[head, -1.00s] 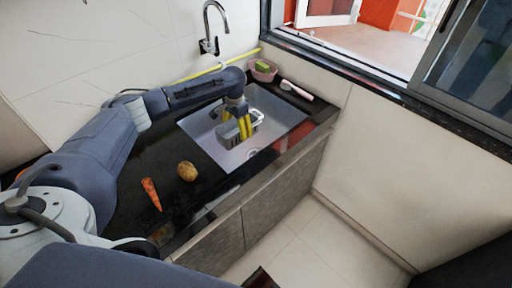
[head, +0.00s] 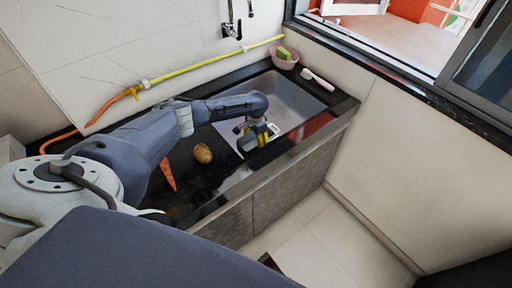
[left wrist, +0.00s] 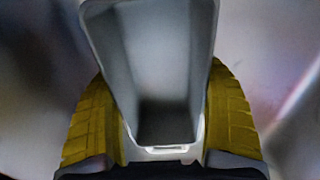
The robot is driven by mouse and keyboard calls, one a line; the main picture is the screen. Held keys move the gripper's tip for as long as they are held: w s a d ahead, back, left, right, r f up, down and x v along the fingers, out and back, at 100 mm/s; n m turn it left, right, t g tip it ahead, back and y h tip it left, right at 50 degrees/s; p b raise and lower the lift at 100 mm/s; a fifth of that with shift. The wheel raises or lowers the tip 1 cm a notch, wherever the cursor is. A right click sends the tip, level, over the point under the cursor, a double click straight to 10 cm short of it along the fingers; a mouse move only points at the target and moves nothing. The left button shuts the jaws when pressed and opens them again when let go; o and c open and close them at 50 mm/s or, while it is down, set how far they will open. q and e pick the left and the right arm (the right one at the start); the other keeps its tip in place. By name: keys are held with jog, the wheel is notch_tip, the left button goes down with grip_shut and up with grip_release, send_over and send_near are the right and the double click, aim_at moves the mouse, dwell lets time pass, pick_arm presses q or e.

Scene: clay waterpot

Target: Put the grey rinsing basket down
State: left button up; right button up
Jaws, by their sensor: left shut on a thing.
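My left gripper (head: 258,138) is at the front left part of the sink (head: 296,101). Its yellow fingers are shut on the grey rinsing basket, which is mostly hidden by the gripper and arm in the head view. In the left wrist view the basket (left wrist: 158,60) is a deep grey open box between the two yellow fingers, its near end wall close to them. I cannot tell whether its underside touches anything. My right gripper is not in view.
A potato (head: 203,153) and a carrot (head: 167,174) lie on the black counter left of the sink. A pink bowl (head: 285,60) with a green item and a pink-handled brush (head: 318,80) stand behind the sink. A yellow hose (head: 190,69) runs along the wall.

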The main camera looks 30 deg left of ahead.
pick_arm(q)
jog(key=shift+f, duration=2)
jog(key=shift+f, duration=0.1)
jog(key=o, duration=1.3)
jog(key=shift+o, duration=0.2)
notch_tip(320, 180, up, 12)
